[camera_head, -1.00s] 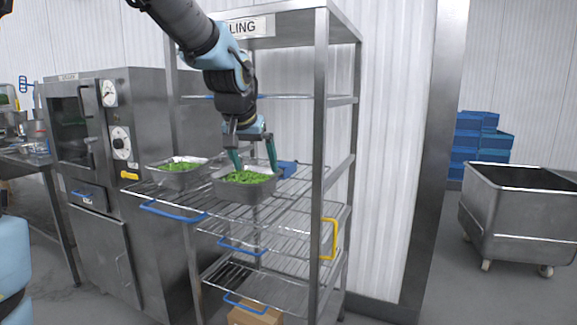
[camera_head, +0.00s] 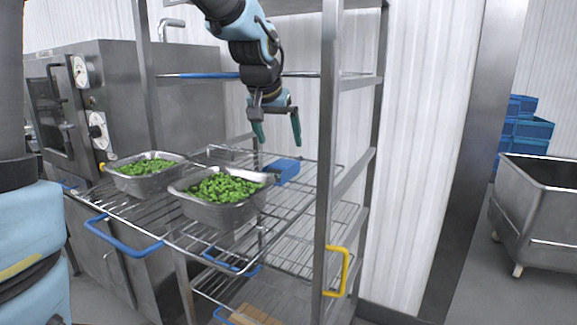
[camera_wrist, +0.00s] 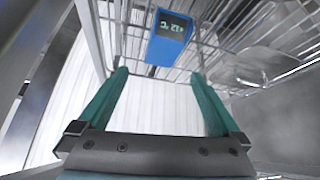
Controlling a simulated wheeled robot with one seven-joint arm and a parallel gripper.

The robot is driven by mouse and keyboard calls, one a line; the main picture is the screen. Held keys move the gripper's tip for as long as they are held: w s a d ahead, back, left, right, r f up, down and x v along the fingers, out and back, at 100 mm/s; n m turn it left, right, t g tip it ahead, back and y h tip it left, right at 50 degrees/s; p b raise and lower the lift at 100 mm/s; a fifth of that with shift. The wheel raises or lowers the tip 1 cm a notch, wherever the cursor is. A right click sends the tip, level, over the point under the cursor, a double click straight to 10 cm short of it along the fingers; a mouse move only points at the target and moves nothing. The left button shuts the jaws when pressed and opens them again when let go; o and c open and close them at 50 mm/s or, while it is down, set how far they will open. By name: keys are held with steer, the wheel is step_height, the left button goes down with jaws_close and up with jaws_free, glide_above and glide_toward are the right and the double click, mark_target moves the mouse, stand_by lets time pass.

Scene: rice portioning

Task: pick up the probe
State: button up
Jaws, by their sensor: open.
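The probe (camera_head: 286,170) is a blue box lying on the wire shelf, behind and to the right of the nearer green-filled pan. The wrist view shows the blue probe (camera_wrist: 170,38) with a small dark display reading digits, ahead of my fingertips. My gripper (camera_head: 279,142) hangs above the shelf with its two green fingers apart and nothing between them. In the wrist view my gripper (camera_wrist: 158,73) is open, its fingertips just short of the probe's lower edge and not visibly touching it. Part of the probe is hidden behind the pan's rim in the head view.
Two metal pans of green pieces, one nearer (camera_head: 215,212) and one to the left (camera_head: 148,183), stand on the wire shelf (camera_head: 300,205). A rack post (camera_head: 330,150) rises right of the probe. A yellow handle (camera_head: 338,272) juts from the rack. A steel bin (camera_head: 540,205) stands at right.

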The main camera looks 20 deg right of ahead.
mark_target(286, 162)
steer(key=shift+w+d+f, duration=0.15)
steer(key=shift+w, duration=0.05)
steer(key=p+x, duration=0.2)
steer(key=x, duration=0.8)
steer(key=shift+w+d+f, duration=0.1)
steer(key=shift+w+f, duration=0.1)
steer(key=shift+c, duration=0.2)
steer(key=c, duration=1.3)
steer(key=shift+r, duration=0.2)
steer(key=shift+c, duration=0.2)
